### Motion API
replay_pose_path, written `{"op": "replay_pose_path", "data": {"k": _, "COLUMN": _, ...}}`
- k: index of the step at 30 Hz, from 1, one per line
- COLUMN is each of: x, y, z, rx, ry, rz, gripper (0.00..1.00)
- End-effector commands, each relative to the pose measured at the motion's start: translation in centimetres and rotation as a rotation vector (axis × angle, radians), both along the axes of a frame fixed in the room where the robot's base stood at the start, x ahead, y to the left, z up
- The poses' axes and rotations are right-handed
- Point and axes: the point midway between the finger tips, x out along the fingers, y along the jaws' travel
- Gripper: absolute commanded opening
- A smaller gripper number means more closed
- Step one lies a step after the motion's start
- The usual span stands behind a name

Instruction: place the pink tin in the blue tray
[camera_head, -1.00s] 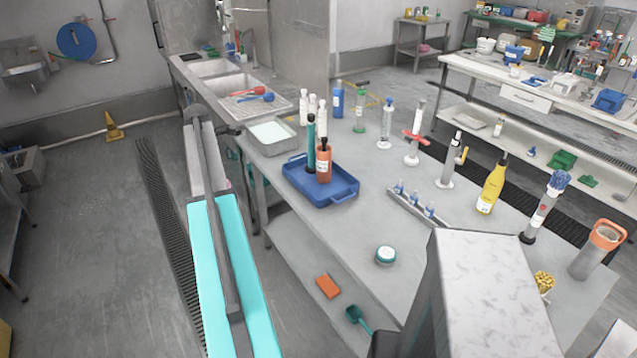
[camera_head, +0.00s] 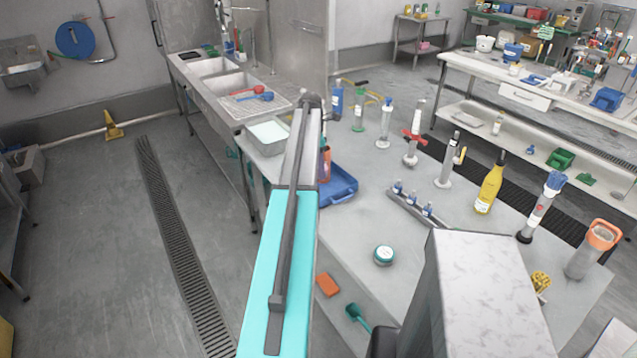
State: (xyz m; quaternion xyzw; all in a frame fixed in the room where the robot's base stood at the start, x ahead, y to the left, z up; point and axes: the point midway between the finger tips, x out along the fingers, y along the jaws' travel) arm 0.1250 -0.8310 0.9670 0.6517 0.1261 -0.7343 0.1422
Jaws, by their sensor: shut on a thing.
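The blue tray (camera_head: 343,187) lies on the grey work table; my arm hides its left part. An orange bottle (camera_head: 326,166) in the tray shows only partly beside my arm. I cannot make out the pink tin in this view. My gripper is not visible; my turquoise and grey arm reaches up the middle of the picture and covers the area behind it.
A metal pan (camera_head: 268,136) stands left of my arm at the table's far end. A rack of small vials (camera_head: 412,206), a yellow bottle (camera_head: 490,185) and a round white and green tub (camera_head: 384,255) stand to the right. The table between rack and tub is clear.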

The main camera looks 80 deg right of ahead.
Motion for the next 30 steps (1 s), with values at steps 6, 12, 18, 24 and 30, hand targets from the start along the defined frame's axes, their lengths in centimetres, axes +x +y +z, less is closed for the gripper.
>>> {"op": "replay_pose_path", "data": {"k": 6, "x": -1.2, "y": -0.3, "z": 0.0, "rx": 0.000, "ry": 0.001, "rz": -0.001, "gripper": 0.21}}
{"op": "replay_pose_path", "data": {"k": 12, "x": -1.1, "y": -0.3, "z": 0.0, "rx": 0.000, "ry": 0.001, "rz": -0.001, "gripper": 0.21}}
{"op": "replay_pose_path", "data": {"k": 18, "x": -1.1, "y": -0.3, "z": -0.6, "rx": 0.000, "ry": 0.001, "rz": -0.001, "gripper": 0.21}}
{"op": "replay_pose_path", "data": {"k": 24, "x": -1.1, "y": -0.2, "z": -2.7, "rx": 0.002, "ry": 0.001, "rz": 0.000, "gripper": 0.21}}
{"op": "replay_pose_path", "data": {"k": 30, "x": -1.0, "y": -0.2, "z": -5.2, "rx": 0.001, "ry": 0.001, "rz": 0.000, "gripper": 0.21}}
